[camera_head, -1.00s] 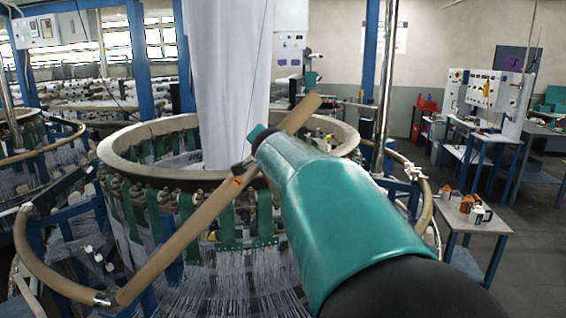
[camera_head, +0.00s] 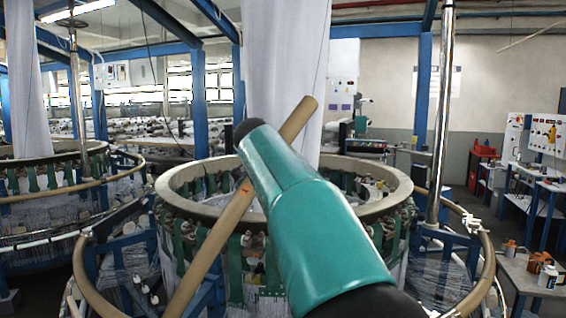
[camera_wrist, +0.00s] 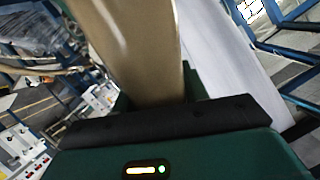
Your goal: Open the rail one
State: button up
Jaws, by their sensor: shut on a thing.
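The brown tubular rail (camera_head: 222,232) slants across the front of the nearest circular loom, from its upper end above the loom's ring down to the lower left, where it leaves the picture. My teal arm covers part of it in the head view. In the wrist view the rail (camera_wrist: 135,45) runs down into my gripper (camera_wrist: 165,103), and the jaws are shut on it. A dark jaw pad shows across its near end. My gripper is largely hidden behind my arm in the head view. Brown curved rails stand at the left (camera_head: 84,262) and right (camera_head: 488,268) of the loom.
The loom's pale ring (camera_head: 385,205) lies just behind the rail, with white fabric (camera_head: 285,70) rising from it. A steel post (camera_head: 440,120) stands right of it. A small table (camera_head: 520,280) with bottles is at lower right. Another loom (camera_head: 50,185) stands left.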

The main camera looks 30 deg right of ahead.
jog(key=shift+w+a+r, duration=0.1)
jog(key=shift+a, duration=0.15)
jog(key=o, duration=1.4)
jog(key=shift+s+a+r, duration=0.1)
jog(key=shift+s+a, duration=0.1)
jog(key=shift+w+d, duration=0.15)
jog(key=shift+d, duration=0.1)
jog(key=shift+a, duration=0.1)
jog(key=v, duration=1.3)
jog(key=shift+s+a, duration=0.15)
jog(key=shift+s, duration=0.15)
